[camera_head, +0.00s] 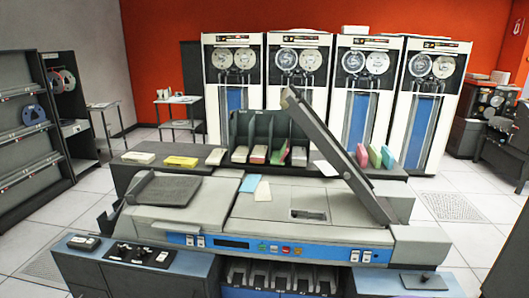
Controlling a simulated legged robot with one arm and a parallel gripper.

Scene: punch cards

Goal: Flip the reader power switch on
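The card reader (285,225) is a grey machine with a blue front panel in the middle of the view. Two small white rocker switches (196,240) sit at the left of this panel, and another white pair (361,256) sits at its right. Several coloured buttons (275,248) and a small dark display (230,243) lie between them. I cannot tell which switch is the power switch, nor the position of any switch. A dark diagonal piece (340,160) rises from the reader's right side. My gripper is not in view.
Blue-grey side units with dark panels (130,252) flank the reader's front. Card stacks (182,162) and a dark sorter rack (262,130) stand behind it. White tape cabinets (300,90) line the red wall. Shelves stand at left; tiled floor shows at both sides.

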